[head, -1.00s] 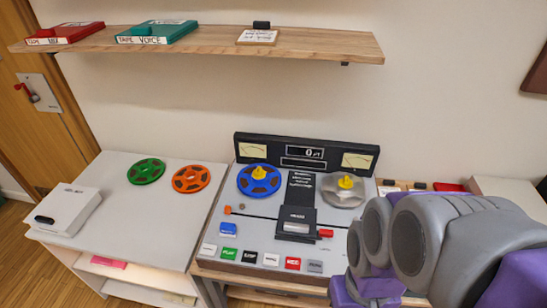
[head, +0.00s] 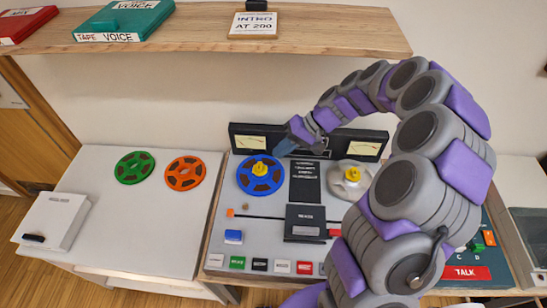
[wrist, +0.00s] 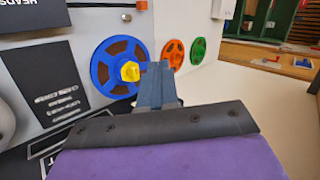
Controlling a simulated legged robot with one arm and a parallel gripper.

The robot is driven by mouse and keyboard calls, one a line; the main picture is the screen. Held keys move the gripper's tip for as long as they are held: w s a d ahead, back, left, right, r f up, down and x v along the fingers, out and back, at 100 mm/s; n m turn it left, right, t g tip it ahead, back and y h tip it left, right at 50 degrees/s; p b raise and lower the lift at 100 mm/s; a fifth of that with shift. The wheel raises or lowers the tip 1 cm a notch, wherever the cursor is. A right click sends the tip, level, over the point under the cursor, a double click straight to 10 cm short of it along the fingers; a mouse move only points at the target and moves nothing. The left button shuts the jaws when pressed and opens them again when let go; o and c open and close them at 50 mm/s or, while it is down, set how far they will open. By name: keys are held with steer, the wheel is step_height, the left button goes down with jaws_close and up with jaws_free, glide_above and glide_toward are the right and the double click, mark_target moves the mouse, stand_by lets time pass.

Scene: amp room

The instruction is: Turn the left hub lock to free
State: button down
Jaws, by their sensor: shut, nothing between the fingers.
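The left hub lock is a yellow knob (head: 260,169) at the centre of the blue reel (head: 247,184) on the tape machine. In the wrist view the yellow knob (wrist: 130,71) and blue reel (wrist: 101,68) are ahead, just left of my fingers. My gripper (head: 284,149) is shut and empty, up and to the right of the knob in the head view. Its fingers (wrist: 153,75) look pressed together in the wrist view. I cannot tell whether a fingertip touches the knob. The right hub has a yellow knob (head: 352,174) on a clear reel.
A green reel (head: 134,167) and an orange reel (head: 184,173) lie on the side table (head: 150,215). The meter panel (head: 251,141) stands behind the reels. A wooden shelf (head: 330,35) hangs above. A head cover block (head: 305,222) rises mid-deck.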

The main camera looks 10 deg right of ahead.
mark_target(260, 167)
steer(key=w+d+f+m+t+p, duration=0.2)
steer(key=w+d+f+m, duration=0.1)
steer(key=w+d+f, duration=0.55)
steer(key=x, duration=0.4)
steer(key=s+b+x, duration=0.1)
steer(key=x, duration=0.2)
steer(key=b+x, duration=0.1)
steer(key=x, duration=0.3)
steer(key=shift+s+a+f, duration=0.25)
steer(key=shift+s+a, duration=0.05)
steer(key=shift+a, duration=0.1)
steer(key=shift+w+a+r+b, duration=0.15)
steer(key=shift+a+b, duration=0.1)
steer(key=shift+a, duration=0.4)
steer(key=shift+w+a+f+b, duration=0.1)
steer(key=shift+a+b, duration=0.1)
steer(key=shift+a, duration=0.45)
steer(key=shift+w+d+n+b, duration=0.1)
steer(key=shift+d+n+b, duration=0.05)
steer(key=shift+n+b, duration=0.2)
